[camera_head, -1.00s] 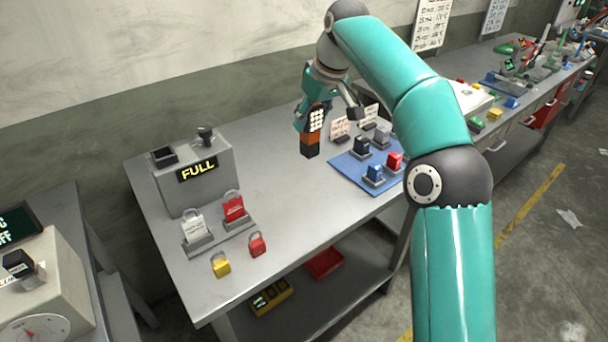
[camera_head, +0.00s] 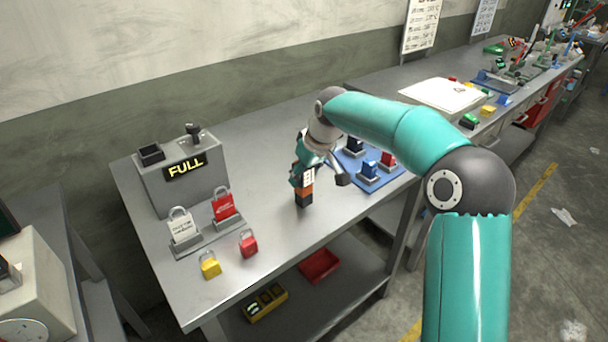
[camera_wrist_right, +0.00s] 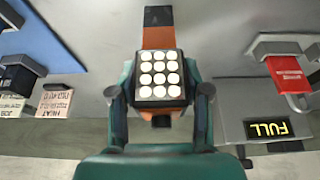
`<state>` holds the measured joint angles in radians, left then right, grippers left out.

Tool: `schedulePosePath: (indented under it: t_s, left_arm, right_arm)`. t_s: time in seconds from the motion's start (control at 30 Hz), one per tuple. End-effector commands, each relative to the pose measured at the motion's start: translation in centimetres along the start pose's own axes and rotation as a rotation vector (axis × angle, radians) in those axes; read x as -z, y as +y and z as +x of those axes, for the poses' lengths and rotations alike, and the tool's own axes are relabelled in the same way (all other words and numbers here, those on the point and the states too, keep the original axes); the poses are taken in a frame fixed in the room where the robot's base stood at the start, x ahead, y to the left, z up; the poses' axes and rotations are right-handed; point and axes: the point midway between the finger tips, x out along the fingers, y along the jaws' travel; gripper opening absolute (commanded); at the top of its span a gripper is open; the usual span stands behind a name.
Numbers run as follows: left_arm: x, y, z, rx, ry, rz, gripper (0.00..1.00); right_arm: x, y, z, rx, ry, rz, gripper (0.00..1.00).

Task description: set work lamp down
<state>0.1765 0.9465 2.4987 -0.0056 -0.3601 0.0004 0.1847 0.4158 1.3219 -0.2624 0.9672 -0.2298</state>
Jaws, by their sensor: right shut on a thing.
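The work lamp (camera_head: 304,193) is a small upright block with an orange and black body and a panel of round white lights. In the head view it is at the middle of the grey bench (camera_head: 262,243), its lower end at or just above the top; I cannot tell if it touches. My right gripper (camera_head: 306,172) is shut on the lamp. In the right wrist view the lamp's light panel (camera_wrist_right: 158,78) sits between the two teal fingers, with its orange part (camera_wrist_right: 158,37) beyond. My left gripper is not in view.
A grey box marked FULL (camera_head: 184,185) stands left, with white (camera_head: 181,229) and red (camera_head: 223,205) padlocks before it. Loose yellow (camera_head: 210,266) and red (camera_head: 248,244) padlocks lie near the front edge. A blue mat (camera_head: 381,184) with padlocks is right of the lamp.

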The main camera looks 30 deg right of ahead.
Motion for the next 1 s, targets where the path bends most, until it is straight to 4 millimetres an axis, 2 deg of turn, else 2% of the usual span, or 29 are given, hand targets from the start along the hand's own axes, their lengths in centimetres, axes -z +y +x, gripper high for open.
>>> schedulePosePath:
  t_s: [0.3,0.33,0.47,0.8,1.0]
  left_arm:
    - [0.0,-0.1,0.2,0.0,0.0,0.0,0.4]
    - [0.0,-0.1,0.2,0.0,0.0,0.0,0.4]
    - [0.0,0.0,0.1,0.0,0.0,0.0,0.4]
    - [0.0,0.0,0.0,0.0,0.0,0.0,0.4]
    - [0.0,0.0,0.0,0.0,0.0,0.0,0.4]
  right_arm:
    - [-0.1,0.0,0.2,-0.001,0.002,0.0,0.05]
    - [-0.1,0.0,0.2,0.0,0.0,0.0,0.49]
    - [-0.1,0.0,0.2,0.0,0.0,0.0,0.7]
    - [0.0,0.0,0.0,0.0,0.0,0.0,0.72]
    - [0.1,0.0,-1.6,-0.001,0.003,-0.001,0.72]
